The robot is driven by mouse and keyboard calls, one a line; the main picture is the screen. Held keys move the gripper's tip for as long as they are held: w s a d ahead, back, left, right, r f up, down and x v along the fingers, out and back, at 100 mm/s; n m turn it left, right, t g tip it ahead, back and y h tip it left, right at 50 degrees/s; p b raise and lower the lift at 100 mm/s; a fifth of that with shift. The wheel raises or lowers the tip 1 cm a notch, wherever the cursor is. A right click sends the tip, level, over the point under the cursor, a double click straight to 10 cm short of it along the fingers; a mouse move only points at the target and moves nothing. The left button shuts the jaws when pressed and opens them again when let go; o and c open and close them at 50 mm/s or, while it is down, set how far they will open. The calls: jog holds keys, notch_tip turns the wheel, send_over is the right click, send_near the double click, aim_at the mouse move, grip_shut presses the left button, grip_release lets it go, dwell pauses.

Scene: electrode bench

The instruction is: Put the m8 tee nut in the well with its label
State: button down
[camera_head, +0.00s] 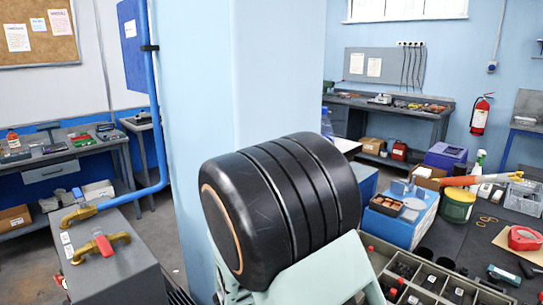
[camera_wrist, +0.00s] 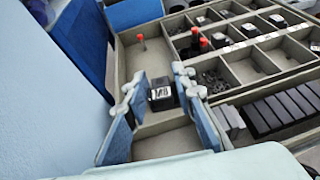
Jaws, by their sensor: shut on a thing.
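In the wrist view, the two blue fingers of my gripper (camera_wrist: 160,88) are on either side of a small black block with a white M8 label, which I take to be the m8 tee nut (camera_wrist: 161,99). My gripper is shut on it. It is over the near left part of a grey divided tray (camera_wrist: 125,62); I cannot tell whether it touches the floor there. Other wells hold small black pieces with white labels (camera_wrist: 195,38), too small to read. In the head view, the tray (camera_head: 462,284) shows at the bottom right; my arm hides my gripper and the nut.
A red-topped peg (camera_wrist: 141,42) stands in the tray's far left well, with more red-topped pegs (camera_wrist: 203,45) to its right. Dark bars (camera_wrist: 275,112) fill a compartment at right. A blue box (camera_head: 405,218) and a green tub (camera_head: 457,206) stand behind the tray.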

notch_tip(320, 180, up, 11)
jog(key=p, duration=1.4)
jog(key=shift+p, duration=0.3)
